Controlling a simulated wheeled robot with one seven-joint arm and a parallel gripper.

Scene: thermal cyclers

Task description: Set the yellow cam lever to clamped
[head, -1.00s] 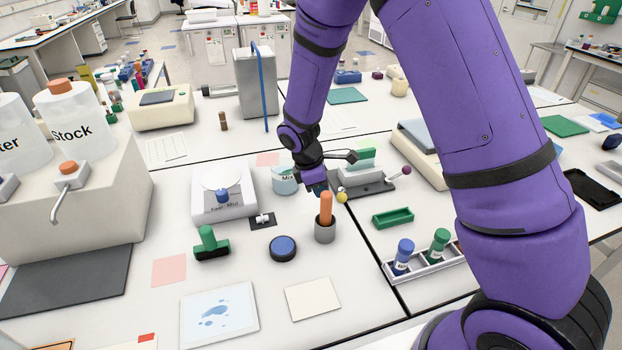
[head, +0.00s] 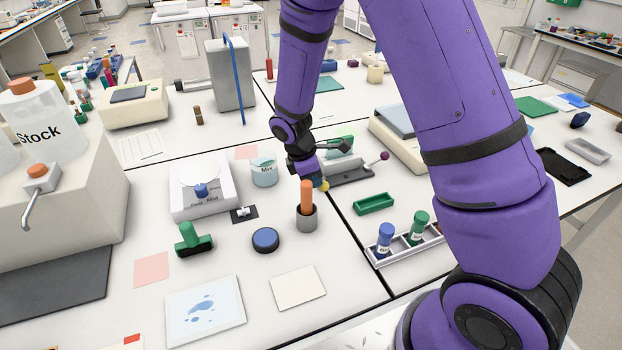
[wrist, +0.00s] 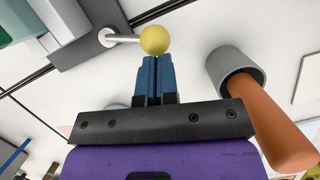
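The yellow cam lever shows as a yellow ball knob (wrist: 155,40) on a short metal rod in the wrist view. The rod runs left to a pivot on the grey clamp fixture (wrist: 88,47). In the head view the yellow knob (head: 324,185) is partly hidden by my gripper (head: 316,182). In the wrist view my gripper (wrist: 157,60) has its blue fingers together, with the knob right at their tips. I cannot tell whether they touch it. The fixture (head: 352,174) also carries a purple-knobbed lever (head: 384,155) and a green block (head: 340,142).
A grey cup (head: 306,219) holding an orange-handled thing (head: 306,196) stands close in front of my gripper; the orange handle (wrist: 270,125) is also near in the wrist view. A jar marked Mix (head: 264,173) is to the left, a green tray (head: 374,204) to the right.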

